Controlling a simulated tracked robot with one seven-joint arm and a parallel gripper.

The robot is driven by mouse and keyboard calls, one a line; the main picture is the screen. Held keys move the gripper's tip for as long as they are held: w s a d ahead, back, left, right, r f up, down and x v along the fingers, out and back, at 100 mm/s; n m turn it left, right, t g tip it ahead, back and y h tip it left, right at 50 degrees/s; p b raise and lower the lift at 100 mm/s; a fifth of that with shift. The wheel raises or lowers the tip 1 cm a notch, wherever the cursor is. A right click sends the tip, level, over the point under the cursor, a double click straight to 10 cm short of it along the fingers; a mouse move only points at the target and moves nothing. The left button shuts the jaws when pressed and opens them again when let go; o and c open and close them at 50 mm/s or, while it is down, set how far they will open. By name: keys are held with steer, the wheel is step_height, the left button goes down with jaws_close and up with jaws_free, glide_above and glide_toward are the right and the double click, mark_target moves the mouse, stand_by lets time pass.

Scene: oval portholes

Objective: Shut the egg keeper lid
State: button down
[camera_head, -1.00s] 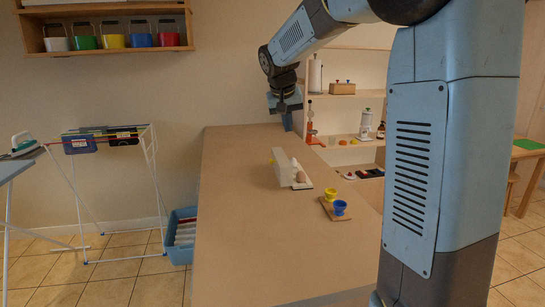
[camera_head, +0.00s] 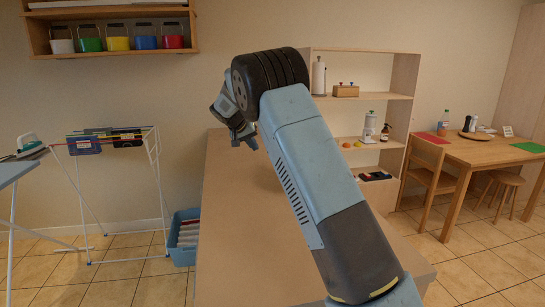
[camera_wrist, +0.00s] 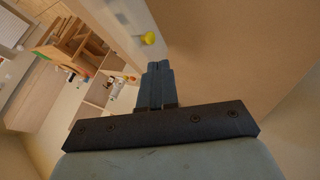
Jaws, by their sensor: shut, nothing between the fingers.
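In the wrist view, a pale panel that looks like the egg keeper's lid (camera_wrist: 122,18) is partly in view at the top. A yellow knob (camera_wrist: 149,38) sits at its edge. My gripper (camera_wrist: 158,66) is shut and empty, with its fingertips a little below the knob in the picture and apparently apart from it. In the head view, my gripper (camera_head: 245,138) hangs over the far part of the counter. My arm hides the egg keeper there, so its base and egg cannot be seen.
The tan counter (camera_head: 228,230) is bare on its left side. A shelf unit (camera_head: 345,108) stands behind it to the right. A drying rack (camera_head: 110,145) and a blue crate (camera_head: 184,240) stand on the floor to the left. A table (camera_head: 480,150) is at the right.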

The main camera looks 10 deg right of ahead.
steer(key=w+d+f, duration=0.3)
steer(key=d+f, duration=0.4)
steer(key=d, duration=0.2)
steer(key=shift+w+f, duration=0.15)
steer(key=shift+f, duration=0.2)
